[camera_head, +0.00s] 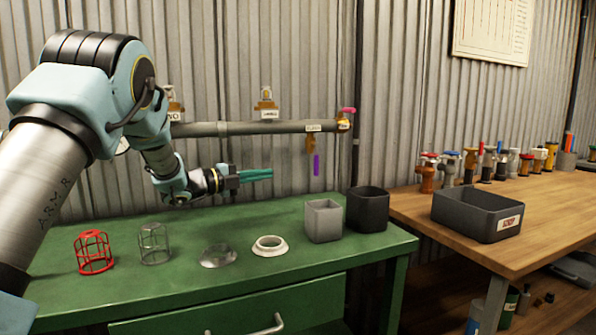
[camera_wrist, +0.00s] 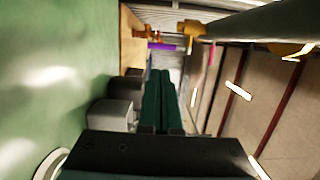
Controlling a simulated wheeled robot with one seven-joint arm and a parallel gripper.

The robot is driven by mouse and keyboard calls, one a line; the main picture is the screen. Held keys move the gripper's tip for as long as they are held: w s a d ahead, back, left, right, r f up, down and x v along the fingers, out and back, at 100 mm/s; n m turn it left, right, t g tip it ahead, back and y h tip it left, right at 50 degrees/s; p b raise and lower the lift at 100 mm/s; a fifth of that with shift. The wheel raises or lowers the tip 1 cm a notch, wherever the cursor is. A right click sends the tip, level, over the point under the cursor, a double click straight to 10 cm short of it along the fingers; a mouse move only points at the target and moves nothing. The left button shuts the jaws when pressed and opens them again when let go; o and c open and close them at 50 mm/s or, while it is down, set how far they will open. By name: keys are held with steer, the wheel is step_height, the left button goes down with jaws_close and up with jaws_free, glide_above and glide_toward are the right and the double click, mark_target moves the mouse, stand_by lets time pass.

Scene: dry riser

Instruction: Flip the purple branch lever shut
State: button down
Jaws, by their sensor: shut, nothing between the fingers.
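The purple lever (camera_head: 316,165) hangs straight down from a brass branch valve (camera_head: 310,143) under the horizontal grey pipe (camera_head: 240,128). A small label (camera_head: 313,128) sits on the pipe above it. In the wrist view the purple lever (camera_wrist: 166,46) shows ahead of the fingertips, near the top. My gripper (camera_head: 270,174) has green fingers, shut and empty, pointing right toward the lever. It is left of the lever and apart from it, at about its height. The fingers also show in the wrist view (camera_wrist: 160,75).
A pink-handled valve (camera_head: 346,112) ends the pipe at right. Below, the green bench (camera_head: 200,285) holds a red cage (camera_head: 94,252), a grey cage (camera_head: 154,243), a glass dish (camera_head: 219,256), a white ring (camera_head: 270,246), a grey bin (camera_head: 323,221) and a black bin (camera_head: 367,209).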

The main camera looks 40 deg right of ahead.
mark_target(316, 161)
steer(key=s+d+p, duration=0.2)
steer(key=d, duration=1.2)
steer(key=shift+s, duration=0.3)
steer(key=shift+f, duration=0.15)
